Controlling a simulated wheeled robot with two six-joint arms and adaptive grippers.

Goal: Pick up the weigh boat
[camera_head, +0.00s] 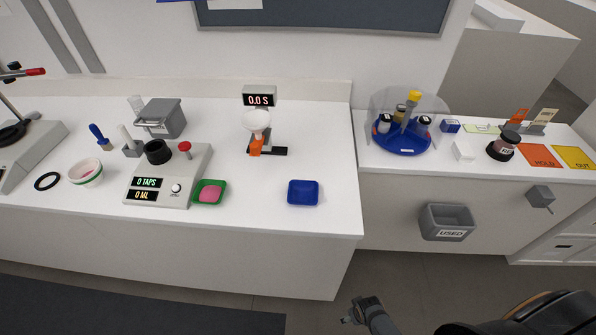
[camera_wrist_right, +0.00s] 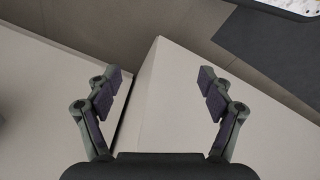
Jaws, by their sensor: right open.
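Two small square dishes that could be the weigh boat stand on the main counter in the head view. One is a blue dish (camera_head: 303,193), which looks empty, near the front edge. The other is a green dish (camera_head: 222,192) holding something pink, beside the tap device. My right gripper (camera_head: 350,314) is at the bottom of the head view, in front of and below the counter, apart from both dishes. In the right wrist view my right gripper (camera_wrist_right: 163,82) is open with nothing between its fingers. My left gripper is not in view.
A tap counter device (camera_head: 160,190) is left of the green dish. A funnel stand with a timer (camera_head: 259,100) is behind the blue dish. A blue carousel (camera_head: 402,141) stands on the right counter, with a grey USED bin (camera_head: 447,222) below. Counter around the blue dish is clear.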

